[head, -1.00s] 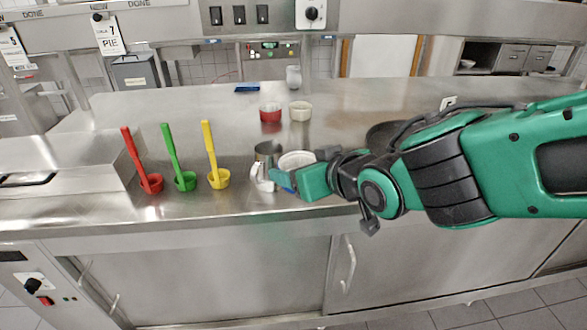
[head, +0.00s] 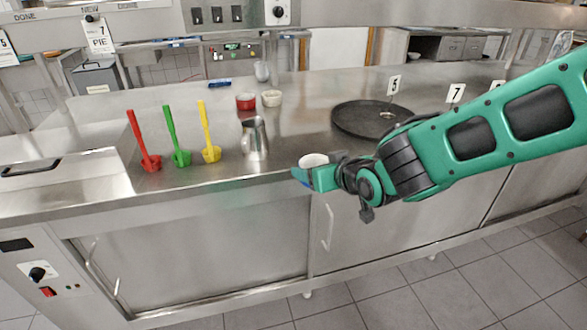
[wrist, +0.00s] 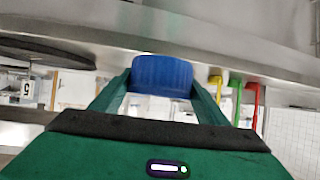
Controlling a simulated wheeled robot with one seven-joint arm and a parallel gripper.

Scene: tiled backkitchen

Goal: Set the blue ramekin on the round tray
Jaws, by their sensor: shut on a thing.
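The blue ramekin (wrist: 162,75) is held between the two green fingers of my gripper (wrist: 160,88), which is shut on it. In the head view its pale inside and rim (head: 314,160) show above the green fingers of my gripper (head: 314,178), and most of its blue side is hidden. It appears upright at the counter's front edge, to the right of the metal pitcher. The round tray (head: 348,124) is dark and flat. It lies on the counter behind and to the right of my gripper, apart from the ramekin.
A metal pitcher (head: 254,140) stands left of my gripper. Red (head: 146,158), green (head: 180,156) and yellow (head: 210,150) ladles stand further left. A red ramekin (head: 245,102) and a cream ramekin (head: 271,98) sit behind. Number cards (head: 394,86) stand around the tray.

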